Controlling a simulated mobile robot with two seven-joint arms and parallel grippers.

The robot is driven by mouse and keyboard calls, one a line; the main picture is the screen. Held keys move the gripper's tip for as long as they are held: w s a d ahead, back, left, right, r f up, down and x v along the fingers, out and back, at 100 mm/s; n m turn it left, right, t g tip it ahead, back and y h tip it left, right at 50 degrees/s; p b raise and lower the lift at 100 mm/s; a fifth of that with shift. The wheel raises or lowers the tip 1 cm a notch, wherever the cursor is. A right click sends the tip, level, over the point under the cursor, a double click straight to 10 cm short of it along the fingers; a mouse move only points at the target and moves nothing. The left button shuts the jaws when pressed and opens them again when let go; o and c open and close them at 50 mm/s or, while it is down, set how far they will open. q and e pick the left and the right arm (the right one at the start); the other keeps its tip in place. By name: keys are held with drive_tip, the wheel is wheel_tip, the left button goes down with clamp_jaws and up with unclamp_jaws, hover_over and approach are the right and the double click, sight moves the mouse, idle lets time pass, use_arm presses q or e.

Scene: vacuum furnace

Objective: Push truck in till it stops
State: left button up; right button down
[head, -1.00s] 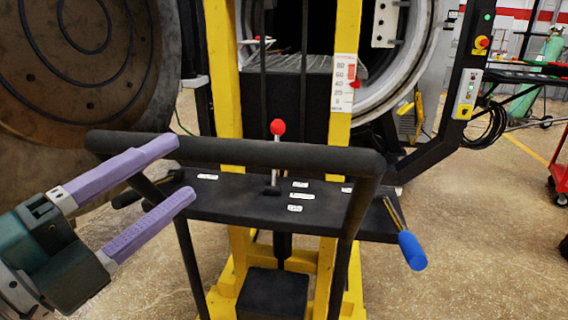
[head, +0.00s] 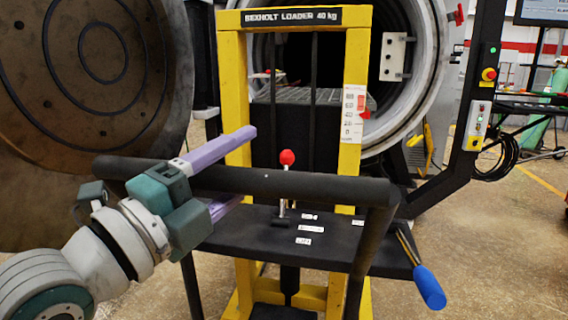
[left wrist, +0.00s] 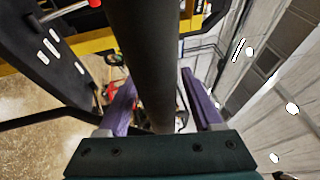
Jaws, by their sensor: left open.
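The truck is a yellow-framed loader (head: 355,92) with a black push bar (head: 300,184) across its near side. It stands in front of the round furnace mouth (head: 437,70). My left gripper (head: 240,168) is open at the left part of the push bar, one purple finger above it and the other below. In the left wrist view the dark bar (left wrist: 150,60) runs between the two purple fingers of my left gripper (left wrist: 158,78), with no clear grip on it. The truck's base is partly out of view. My right gripper is not in view.
A red-knobbed lever (head: 287,157) rises from the truck's black shelf (head: 260,240). A blue-handled lever (head: 429,287) sticks out at its right. The large round furnace door (head: 80,80) hangs open at left. A black control post (head: 475,100) stands at right.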

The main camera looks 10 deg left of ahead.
use_arm(q)
clamp_jaws()
idle(0.5)
idle(0.9)
